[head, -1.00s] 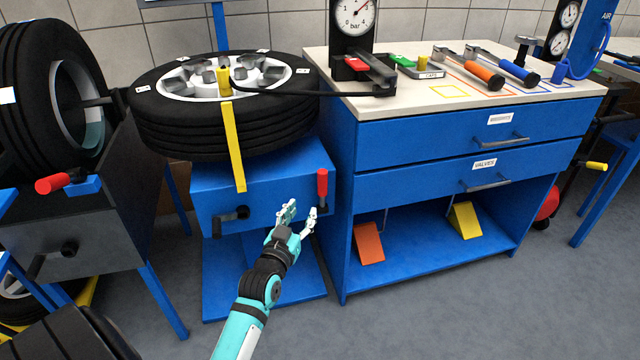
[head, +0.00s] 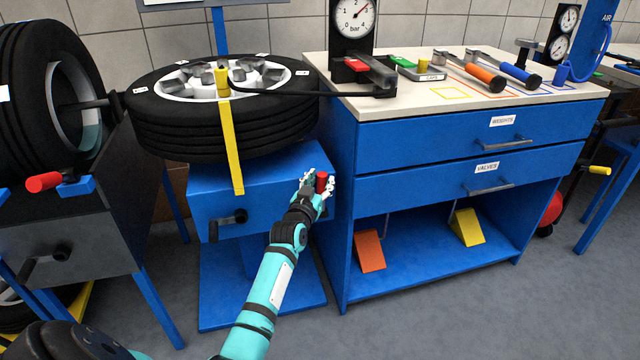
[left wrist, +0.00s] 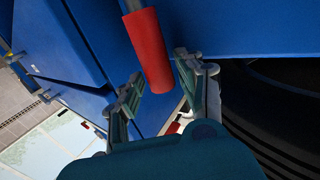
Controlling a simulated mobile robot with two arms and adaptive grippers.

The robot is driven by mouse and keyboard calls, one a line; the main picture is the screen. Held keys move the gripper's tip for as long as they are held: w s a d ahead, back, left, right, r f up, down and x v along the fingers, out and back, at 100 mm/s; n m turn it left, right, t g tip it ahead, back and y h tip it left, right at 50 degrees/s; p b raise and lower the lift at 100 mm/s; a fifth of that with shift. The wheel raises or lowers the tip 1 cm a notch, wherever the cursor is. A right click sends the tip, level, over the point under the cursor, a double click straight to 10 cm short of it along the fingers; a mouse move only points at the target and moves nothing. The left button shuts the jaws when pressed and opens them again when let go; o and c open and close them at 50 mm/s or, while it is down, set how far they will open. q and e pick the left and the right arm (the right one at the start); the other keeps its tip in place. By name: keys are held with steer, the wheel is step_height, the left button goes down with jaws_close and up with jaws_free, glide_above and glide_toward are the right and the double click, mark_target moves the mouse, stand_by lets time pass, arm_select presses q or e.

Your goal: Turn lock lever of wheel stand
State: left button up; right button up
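The blue wheel stand (head: 255,165) carries a flat-lying tyre with a silver rim (head: 215,120). Its lock lever with a red grip (head: 321,181) stands upright at the front right corner of the blue box. My left gripper (head: 318,184) is at this lever and hides part of it. In the left wrist view the red grip (left wrist: 152,50) reaches between the two spread fingertips of my left gripper (left wrist: 160,78). The fingers look open, with the grip between them and gaps showing. My right gripper is not in view.
A black crank (head: 228,222) sticks out of the box front, and a yellow strip (head: 232,150) hangs before it. The blue drawer cabinet (head: 430,145) stands close on the right. A grey stand with another red lever (head: 45,182) is at left. Floor is free in front.

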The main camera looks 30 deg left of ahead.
arm_select(q)
jaws_close()
